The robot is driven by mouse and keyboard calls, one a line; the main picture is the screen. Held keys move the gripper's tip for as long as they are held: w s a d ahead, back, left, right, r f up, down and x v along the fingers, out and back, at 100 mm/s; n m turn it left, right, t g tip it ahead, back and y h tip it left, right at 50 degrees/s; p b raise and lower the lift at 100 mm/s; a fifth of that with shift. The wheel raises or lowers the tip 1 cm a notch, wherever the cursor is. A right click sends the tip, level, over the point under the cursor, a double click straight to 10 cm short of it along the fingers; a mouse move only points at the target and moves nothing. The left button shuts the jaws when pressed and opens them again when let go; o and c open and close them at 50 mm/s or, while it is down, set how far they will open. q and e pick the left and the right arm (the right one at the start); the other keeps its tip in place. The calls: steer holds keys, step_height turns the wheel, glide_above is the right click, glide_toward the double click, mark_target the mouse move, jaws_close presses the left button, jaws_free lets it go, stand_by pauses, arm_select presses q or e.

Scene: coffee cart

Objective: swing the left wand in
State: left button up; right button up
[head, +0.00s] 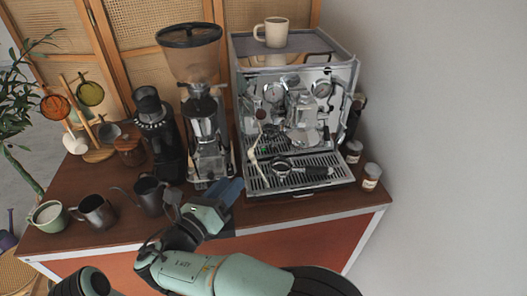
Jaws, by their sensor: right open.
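The espresso machine (346,85) stands at the back right of the cart. Its left wand (254,165) hangs at the left of the machine's front, slanting down and forward over the left part of the drip tray (322,183). A small dark red knob shows above it. My right gripper (232,190) reaches up from the bottom, its blue fingers open, in front of the grinder base and just left of the drip tray. It is apart from the wand, a little below and left of its lower end. My left gripper is not in view.
A portafilter (283,169) lies on the drip tray. The grinder (205,130) stands close left of the machine. Dark pitchers (96,212) and a green cup (48,216) line the left front. Small jars (371,177) stand at right. A mug (275,32) sits on top.

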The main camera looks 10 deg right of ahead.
mark_target(252, 161)
steer(key=p+x, duration=0.1)
steer(key=x, duration=1.1)
steer(key=shift+w+d+f, duration=0.1)
steer(key=shift+w+d, duration=0.15)
jaws_close()
